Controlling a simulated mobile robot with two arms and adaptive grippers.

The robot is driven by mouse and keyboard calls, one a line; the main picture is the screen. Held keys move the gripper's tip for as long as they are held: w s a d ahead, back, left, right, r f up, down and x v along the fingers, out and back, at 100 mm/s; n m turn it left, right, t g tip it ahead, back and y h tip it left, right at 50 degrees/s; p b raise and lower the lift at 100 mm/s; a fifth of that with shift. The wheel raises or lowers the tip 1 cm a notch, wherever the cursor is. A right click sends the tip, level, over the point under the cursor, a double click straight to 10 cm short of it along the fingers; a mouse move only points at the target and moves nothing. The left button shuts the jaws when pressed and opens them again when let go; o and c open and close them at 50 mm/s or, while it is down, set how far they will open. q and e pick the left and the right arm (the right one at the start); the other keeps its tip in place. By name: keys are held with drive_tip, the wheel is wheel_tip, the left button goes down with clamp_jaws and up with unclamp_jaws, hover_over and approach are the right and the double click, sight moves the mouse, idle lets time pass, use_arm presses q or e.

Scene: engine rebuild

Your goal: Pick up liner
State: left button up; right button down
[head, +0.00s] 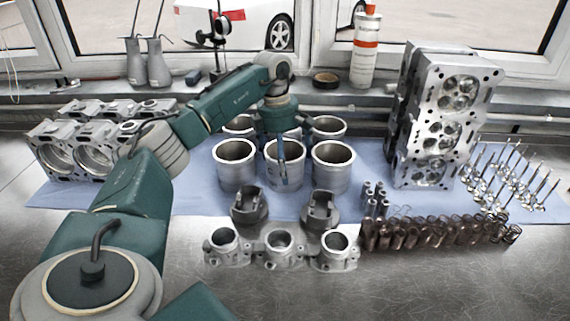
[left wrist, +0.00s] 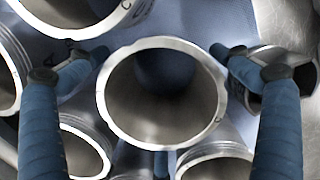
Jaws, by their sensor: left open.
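Several grey metal liners stand upright in two rows on a blue mat (head: 195,200). My left gripper (head: 284,162) points down over the front middle liner (head: 296,172). The left wrist view shows its two blue fingers (left wrist: 160,52) spread on opposite sides of that liner (left wrist: 160,118), outside the rim. Whether they touch the wall is not clear. The front left liner (head: 236,168) and front right liner (head: 332,170) stand close on either side. The back row is partly hidden by my arm. My right gripper is not in view.
Two pistons (head: 249,206) and three ring-topped metal parts (head: 279,247) stand in front of the liners. Tall cylinder heads (head: 440,125) stand back right; an engine block (head: 75,150) is left. The front right table is clear.

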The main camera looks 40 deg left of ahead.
use_arm(q)
wheel_tip(320, 180, down, 2)
drive_tip(key=shift+s+d+f, duration=0.1)
drive_tip(key=shift+d, duration=0.05)
drive_tip(key=shift+f, duration=0.35)
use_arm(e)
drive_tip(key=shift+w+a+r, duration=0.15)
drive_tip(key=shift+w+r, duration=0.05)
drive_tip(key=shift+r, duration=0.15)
